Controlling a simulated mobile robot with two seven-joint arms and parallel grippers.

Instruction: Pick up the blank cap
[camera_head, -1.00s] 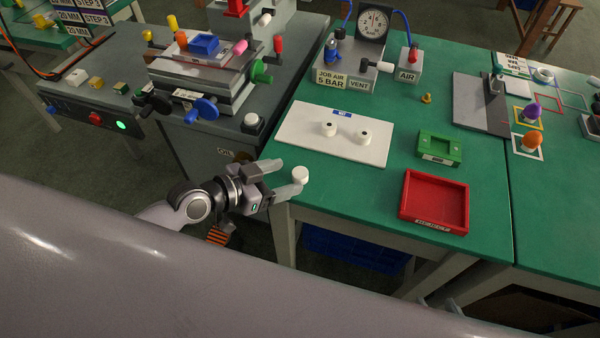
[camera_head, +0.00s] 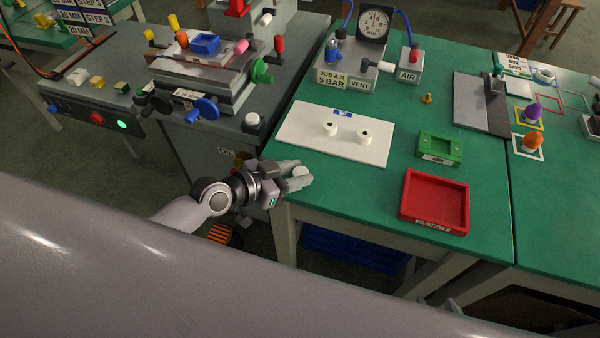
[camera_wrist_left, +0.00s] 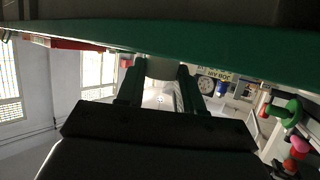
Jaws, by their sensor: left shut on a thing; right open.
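My left gripper (camera_head: 292,175) is shut on a white blank cap (camera_head: 300,171) at the near left corner of the green table. The cap also shows between the two fingers in the left wrist view (camera_wrist_left: 160,67), close to a green edge. I cannot tell whether the cap touches the table. Two more white caps, one at the left (camera_head: 330,129) and one at the right (camera_head: 364,136), stand on the white kit board (camera_head: 300,137). Only a small part of my right gripper (camera_head: 453,306) shows at the bottom, mostly hidden by my body.
A red reject tray (camera_head: 408,208) and a green fixture (camera_head: 455,148) stand to the right on the table (camera_head: 350,190). An air unit with a gauge (camera_head: 375,22) stands behind the board.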

